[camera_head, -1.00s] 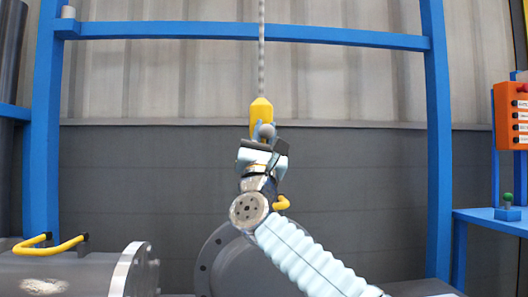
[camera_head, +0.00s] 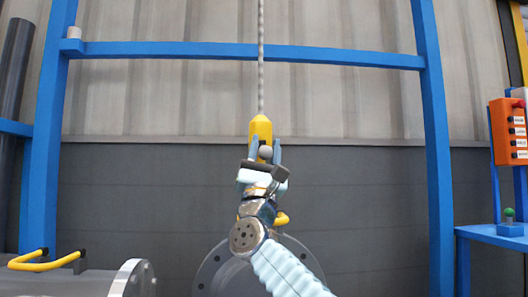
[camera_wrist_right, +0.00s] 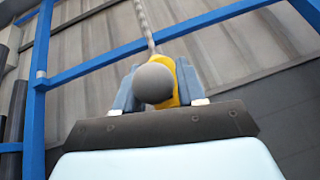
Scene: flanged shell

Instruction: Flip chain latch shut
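The yellow chain hook block (camera_head: 261,128) hangs upright on the chain (camera_head: 261,70) near the middle of the head view. A round grey knob (camera_head: 265,152) sits low on its front; I take it to be part of the latch. The knob also shows in the right wrist view (camera_wrist_right: 155,83), in front of the yellow block (camera_wrist_right: 181,80). My right gripper (camera_head: 266,150) points up from below, its two blue fingers apart on either side of the knob. In the wrist view a narrow gap shows at the right finger; contact at the left cannot be told. My left gripper is out of view.
A grey flanged shell (camera_head: 212,268) stands below and behind my right arm. A grey cylinder (camera_head: 75,283) with a yellow handle (camera_head: 45,263) lies at lower left. A blue frame (camera_head: 240,50) spans behind. An orange control box (camera_head: 508,132) hangs at right.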

